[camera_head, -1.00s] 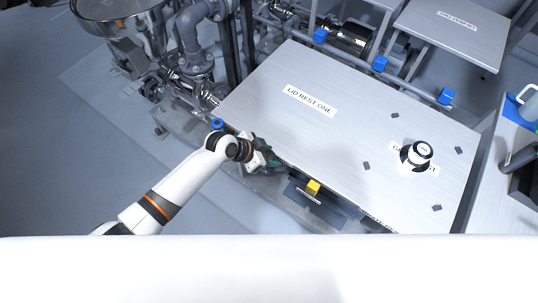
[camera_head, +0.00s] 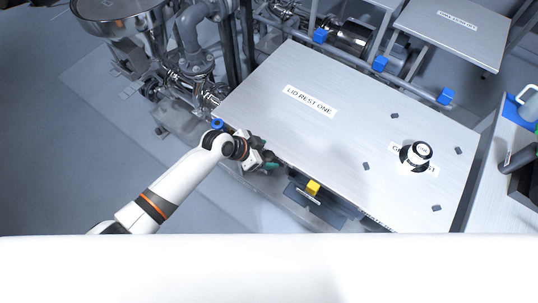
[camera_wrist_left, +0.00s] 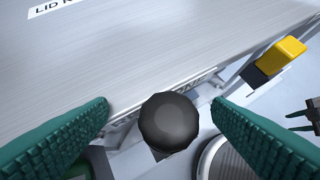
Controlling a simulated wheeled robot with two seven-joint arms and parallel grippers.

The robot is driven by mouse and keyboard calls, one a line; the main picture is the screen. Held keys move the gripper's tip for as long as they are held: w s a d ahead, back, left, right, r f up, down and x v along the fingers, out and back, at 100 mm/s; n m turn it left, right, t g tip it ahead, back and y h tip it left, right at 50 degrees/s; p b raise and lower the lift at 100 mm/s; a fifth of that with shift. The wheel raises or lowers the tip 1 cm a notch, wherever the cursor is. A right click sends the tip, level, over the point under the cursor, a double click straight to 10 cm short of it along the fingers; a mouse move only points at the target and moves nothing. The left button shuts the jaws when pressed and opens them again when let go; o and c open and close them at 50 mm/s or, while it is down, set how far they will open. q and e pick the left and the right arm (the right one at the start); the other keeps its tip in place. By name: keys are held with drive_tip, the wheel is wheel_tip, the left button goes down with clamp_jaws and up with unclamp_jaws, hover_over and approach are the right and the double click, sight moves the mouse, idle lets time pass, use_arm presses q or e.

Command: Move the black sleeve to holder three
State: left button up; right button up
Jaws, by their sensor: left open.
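My left gripper (camera_head: 268,163) is at the near left edge of the metal table (camera_head: 250,105), and its jaws are open. In the left wrist view, its two green fingers (camera_wrist_left: 160,112) are spread wide. A round black piece (camera_wrist_left: 169,122) shows between them, with a gap on each side; I cannot tell if it is the black sleeve. In the head view the arm and gripper hide it. No label reading holder three is legible. A dark, green-tipped shape (camera_wrist_left: 304,114) at the right edge of the wrist view may be my right gripper, cut off by the frame.
A yellow block (camera_head: 313,187) sits at the table's front edge, and shows in the wrist view (camera_wrist_left: 281,54). Blue blocks (camera_head: 380,64) line the rail behind. A black-and-white knob (camera_head: 416,154) stands on the right of the tabletop.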

sight(268, 154)
use_arm(q)
drive_tip(key=shift+w+a+r+p, duration=0.1)
drive_tip(key=shift+a+r+p, duration=0.15)
drive_tip(key=shift+p, duration=0.1)
drive_tip(key=shift+a+r, duration=0.1)
drive_tip(key=shift+r, duration=0.1)
drive_tip(key=shift+s+a+r+p, duration=0.2)
drive_tip(key=shift+s+r+p, duration=0.4)
drive_tip(key=shift+s+p, duration=0.1)
drive_tip(key=shift+a+r+p, duration=0.4)
drive_tip(key=shift+p, duration=0.1)
drive_tip(key=shift+s+a+r+p, duration=0.3)
drive_tip(key=shift+a+r+p, duration=0.1)
drive_tip(key=shift+r+p, duration=0.15)
use_arm(e)
drive_tip(key=shift+w+r, duration=0.1)
drive_tip(key=shift+r, duration=2.15)
use_arm(q)
drive_tip(key=shift+a, duration=0.1)
drive_tip(key=b+v, duration=0.1)
drive_tip(key=v, duration=1.1)
drive_tip(key=shift+b, duration=0.35)
use_arm(e)
drive_tip(key=shift+f, duration=0.8)
use_arm(q)
drive_tip(key=shift+w+f, duration=0.1)
drive_tip(key=shift+w, duration=0.1)
use_arm(e)
drive_tip(key=shift+c, duration=0.2)
